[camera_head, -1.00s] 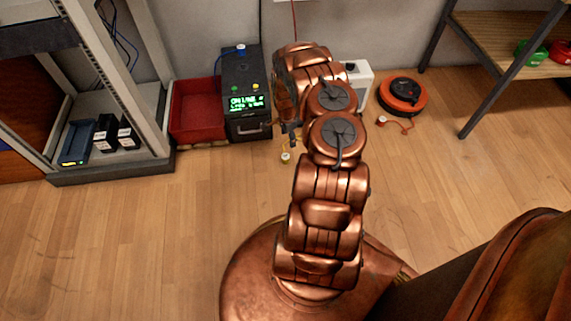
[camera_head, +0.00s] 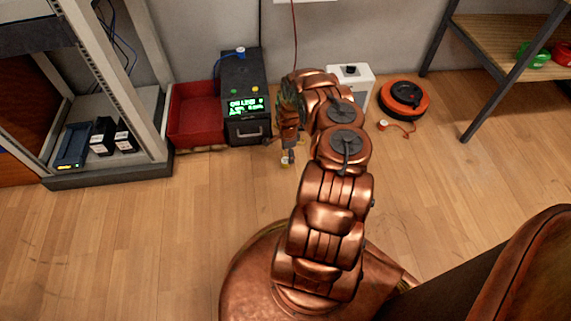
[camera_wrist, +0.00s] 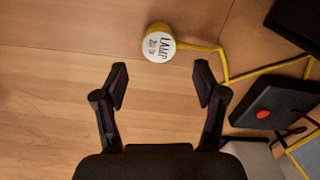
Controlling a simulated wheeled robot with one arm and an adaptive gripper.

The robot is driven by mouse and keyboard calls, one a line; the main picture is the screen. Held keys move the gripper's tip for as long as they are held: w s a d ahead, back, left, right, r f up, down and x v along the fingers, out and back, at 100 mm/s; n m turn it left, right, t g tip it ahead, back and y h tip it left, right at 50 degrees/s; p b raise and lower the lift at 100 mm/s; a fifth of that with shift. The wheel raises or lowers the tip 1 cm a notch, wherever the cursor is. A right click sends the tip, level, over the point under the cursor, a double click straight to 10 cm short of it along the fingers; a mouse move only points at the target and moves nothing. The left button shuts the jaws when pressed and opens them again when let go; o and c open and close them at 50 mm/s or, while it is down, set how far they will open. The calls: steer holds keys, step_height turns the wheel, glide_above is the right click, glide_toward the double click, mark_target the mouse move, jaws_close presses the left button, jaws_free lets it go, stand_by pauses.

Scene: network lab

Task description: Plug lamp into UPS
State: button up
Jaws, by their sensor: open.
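The lamp plug (camera_wrist: 159,43) is yellow with a white round face marked "LAMP" and a further line I read only in part. It lies on the wooden floor with a yellow cable (camera_wrist: 270,70) running off to the right in the wrist view. In the head view the plug (camera_head: 286,162) shows just below my gripper (camera_head: 289,155). In the wrist view my gripper (camera_wrist: 160,85) is open and empty, its fingers apart, with the plug beyond the fingertips. The UPS (camera_head: 245,75) is the black box with a green lit display (camera_head: 247,106), against the wall. A blue plug (camera_head: 240,51) sits on its top.
A red bin (camera_head: 190,135) stands left of the UPS, beside a metal rack (camera_head: 110,172). A white box (camera_head: 362,76) and an orange cable reel (camera_head: 404,98) stand to the right. A black object with a red button (camera_wrist: 264,113) lies right of my fingers. The front floor is clear.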

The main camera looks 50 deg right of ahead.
mark_target(285, 160)
steer(key=shift+f, duration=0.2)
steer(key=shift+w+a+f+b, duration=0.1)
steer(key=shift+a+f+b, duration=0.1)
steer(key=shift+f+b, duration=0.5)
steer(key=shift+w+a+f+b, duration=0.15)
steer(key=shift+f+b, duration=0.1)
steer(key=shift+f, duration=0.75)
steer(key=shift+a+f+b, duration=0.2)
steer(key=shift+f+b, duration=0.3)
steer(key=shift+f, duration=0.35)
steer(key=shift+c, duration=0.4)
steer(key=c, duration=1.1)
steer(key=shift+r, duration=0.15)
